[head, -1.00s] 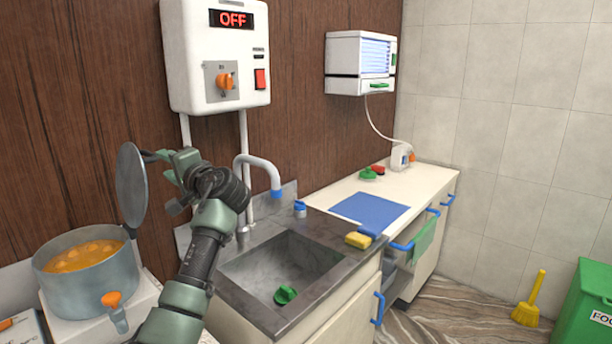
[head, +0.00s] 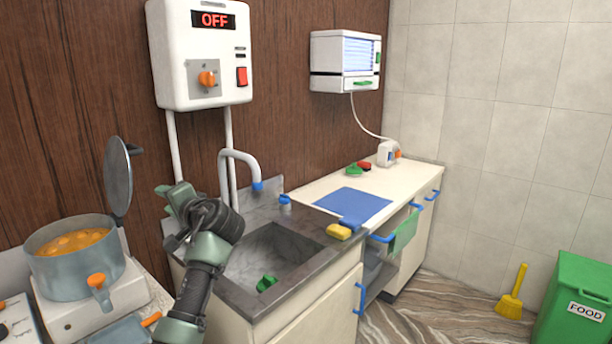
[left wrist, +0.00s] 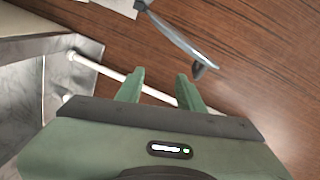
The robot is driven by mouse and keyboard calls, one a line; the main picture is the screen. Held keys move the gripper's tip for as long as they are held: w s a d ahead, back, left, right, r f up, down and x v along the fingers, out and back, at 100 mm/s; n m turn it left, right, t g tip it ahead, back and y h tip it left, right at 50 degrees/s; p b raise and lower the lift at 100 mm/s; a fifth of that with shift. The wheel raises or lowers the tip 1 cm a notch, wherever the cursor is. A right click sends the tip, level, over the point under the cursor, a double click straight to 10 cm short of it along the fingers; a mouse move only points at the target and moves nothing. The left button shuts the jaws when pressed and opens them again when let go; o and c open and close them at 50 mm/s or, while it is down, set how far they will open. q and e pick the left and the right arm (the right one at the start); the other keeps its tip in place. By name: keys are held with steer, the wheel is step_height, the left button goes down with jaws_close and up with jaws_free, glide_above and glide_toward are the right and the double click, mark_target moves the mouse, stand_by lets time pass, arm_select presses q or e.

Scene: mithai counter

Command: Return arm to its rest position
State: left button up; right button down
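My left gripper (head: 166,212) is in front of the wood wall, between the pot and the sink. In the left wrist view its two green fingers (left wrist: 159,84) stand apart with nothing between them. The lid also shows nearly edge-on in the left wrist view (left wrist: 180,34), apart from the fingers. The pot holds orange contents and has an orange-handled tap. My right gripper is not in view.
The sink (head: 272,262) with a green object (head: 266,284) in it lies right of my arm. The faucet (head: 240,160) rises behind it. A white control box (head: 200,55) reading OFF hangs above. A yellow sponge (head: 338,231) lies on the sink's edge.

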arm_select(q)
steer(key=s+d+f+n+g+h, duration=0.1)
steer(key=s+f+h, duration=0.1)
steer(key=s+f, duration=0.6)
steer(key=s+d+f+g+h, duration=0.15)
steer(key=s+f, duration=0.25)
steer(key=f, duration=0.7)
steer(key=s+d+f+n+g+h, duration=0.1)
steer(key=s+f+h, duration=0.2)
steer(key=s+f, duration=0.5)
steer(key=s+d+f+n+g+h, duration=0.1)
steer(key=s+d+f+h, duration=0.2)
steer(key=s, duration=0.7)
steer(key=s+d+f+g+h, duration=0.1)
steer(key=s+d+f+g, duration=0.2)
steer(key=s, duration=0.7)
steer(key=s+d+f+n+h, duration=0.1)
steer(key=s+d+f+h, duration=0.3)
steer(key=s, duration=0.6)
step_height(320, 180, down, 26)
steer(key=s+a+g+y, duration=0.1)
steer(key=g+y, duration=0.1)
steer(key=s+a+f, duration=0.3)
steer(key=s+f, duration=1.4)
steer(key=shift+s+m+g, duration=0.2)
steer(key=shift+m+g, duration=0.15)
steer(key=shift+m, duration=0.05)
